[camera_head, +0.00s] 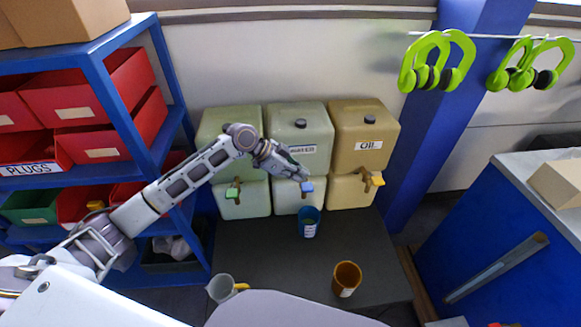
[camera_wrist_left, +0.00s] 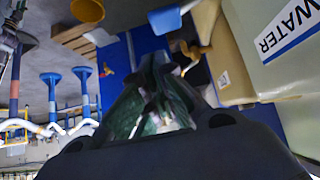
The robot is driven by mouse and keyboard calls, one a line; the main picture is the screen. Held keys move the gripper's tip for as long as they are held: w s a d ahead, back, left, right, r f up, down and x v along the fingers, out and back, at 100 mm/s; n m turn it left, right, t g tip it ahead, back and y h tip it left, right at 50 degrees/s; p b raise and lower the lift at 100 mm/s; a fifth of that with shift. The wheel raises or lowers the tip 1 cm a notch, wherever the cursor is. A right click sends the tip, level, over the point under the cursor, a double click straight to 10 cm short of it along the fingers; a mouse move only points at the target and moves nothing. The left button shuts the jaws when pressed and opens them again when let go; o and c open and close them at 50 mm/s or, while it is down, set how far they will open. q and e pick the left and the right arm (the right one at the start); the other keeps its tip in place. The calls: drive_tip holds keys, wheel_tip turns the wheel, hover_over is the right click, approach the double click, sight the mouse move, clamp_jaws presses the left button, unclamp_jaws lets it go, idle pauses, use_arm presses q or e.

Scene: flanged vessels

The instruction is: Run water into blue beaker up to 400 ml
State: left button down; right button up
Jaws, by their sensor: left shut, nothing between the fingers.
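The blue beaker (camera_head: 309,226) stands upright on the dark table, below the blue tap (camera_head: 307,187) of the middle vessel. Its pale label faces me; I cannot read the level inside or tell whether water runs. My left gripper (camera_head: 298,177) is shut and empty, close above the blue tap; contact is unclear. The blue tap handle also shows in the left wrist view (camera_wrist_left: 164,19). My right gripper is out of view.
The Oil vessel (camera_head: 362,130) with a yellow tap (camera_head: 377,181) stands right, and a vessel with a green tap (camera_head: 232,193) left. An amber cup (camera_head: 346,279) and a grey jug (camera_head: 222,288) are on the front of the table (camera_head: 262,258). A blue shelf (camera_head: 118,120) stands left.

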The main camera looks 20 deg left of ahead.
sight(307, 187)
use_arm(q)
drive_tip(key=shift+w+d+f+p, duration=0.1)
drive_tip(key=shift+d+f+p, duration=0.1)
drive_tip(key=shift+f, duration=0.7)
drive_tip(key=shift+w+d+f+p, duration=0.1)
drive_tip(key=shift+d+f, duration=0.15)
drive_tip(key=shift+f, duration=0.65)
drive_tip(key=shift+w+d+f+p, duration=0.1)
drive_tip(key=shift+d+f, duration=0.1)
drive_tip(key=shift+f, duration=0.7)
drive_tip(key=shift+s+f, duration=0.1)
drive_tip(key=shift+s+d+f+m+t+y+b, duration=0.2)
drive_tip(key=shift+s+f+m+t, duration=0.2)
drive_tip(key=shift+f, duration=0.4)
drive_tip(key=shift+s+d+f+m+t+y+b, duration=0.1)
drive_tip(key=shift+s+f+m+t+y+b, duration=0.15)
drive_tip(key=shift+f+t, duration=0.45)
drive_tip(key=shift+s+d+f+m+t+y+b, duration=0.15)
drive_tip(key=shift+s+f+m+t, duration=0.2)
drive_tip(key=shift+f, duration=0.6)
idle(2.7)
